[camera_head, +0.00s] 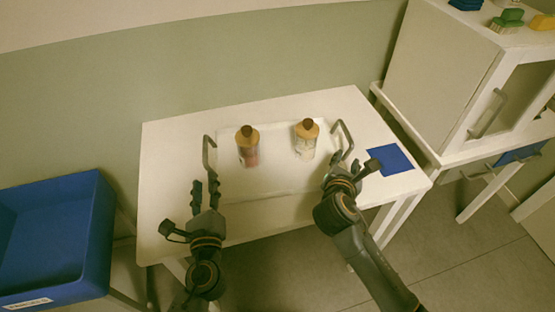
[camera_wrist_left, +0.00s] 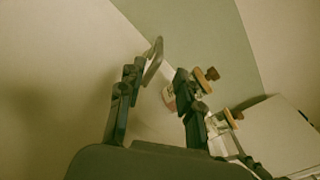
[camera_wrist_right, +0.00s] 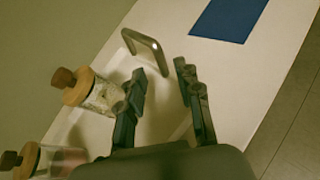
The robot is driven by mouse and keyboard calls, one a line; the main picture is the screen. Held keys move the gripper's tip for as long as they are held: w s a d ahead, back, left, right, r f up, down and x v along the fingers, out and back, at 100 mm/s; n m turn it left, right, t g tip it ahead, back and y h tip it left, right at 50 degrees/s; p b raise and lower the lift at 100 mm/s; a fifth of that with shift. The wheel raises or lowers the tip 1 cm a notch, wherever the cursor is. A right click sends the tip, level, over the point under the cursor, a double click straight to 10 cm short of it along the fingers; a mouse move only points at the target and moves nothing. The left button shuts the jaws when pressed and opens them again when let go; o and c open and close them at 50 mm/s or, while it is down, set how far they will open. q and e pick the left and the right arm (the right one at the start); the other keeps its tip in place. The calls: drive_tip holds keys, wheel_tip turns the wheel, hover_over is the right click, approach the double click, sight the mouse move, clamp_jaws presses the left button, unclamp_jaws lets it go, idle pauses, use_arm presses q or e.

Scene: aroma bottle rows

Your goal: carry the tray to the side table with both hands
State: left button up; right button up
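A white tray (camera_head: 270,182) sits on a white table, with an upright metal handle at each end. Two bottles with wooden tops stand in it: one with reddish contents (camera_head: 248,150) and one pale (camera_head: 306,142). My left gripper (camera_head: 206,187) is open just in front of the left handle (camera_head: 209,155); in the left wrist view that handle (camera_wrist_left: 153,60) shows ahead between the fingers. My right gripper (camera_head: 346,163) is open near the right handle (camera_head: 346,137); in the right wrist view that handle (camera_wrist_right: 148,45) lies just beyond the fingertips. Neither gripper visibly touches a handle.
A blue mat (camera_head: 390,159) lies on the table right of the tray. A blue bin (camera_head: 55,235) stands at the left. A white cabinet (camera_head: 440,70) on a stand is at the right, with small items on top. The wall is behind the table; floor shows at the lower right.

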drive_tip(key=v, duration=0.5)
drive_tip(key=shift+s+a+r, duration=0.1)
drive_tip(key=shift+s+a, duration=0.05)
drive_tip(key=shift+s, duration=0.2)
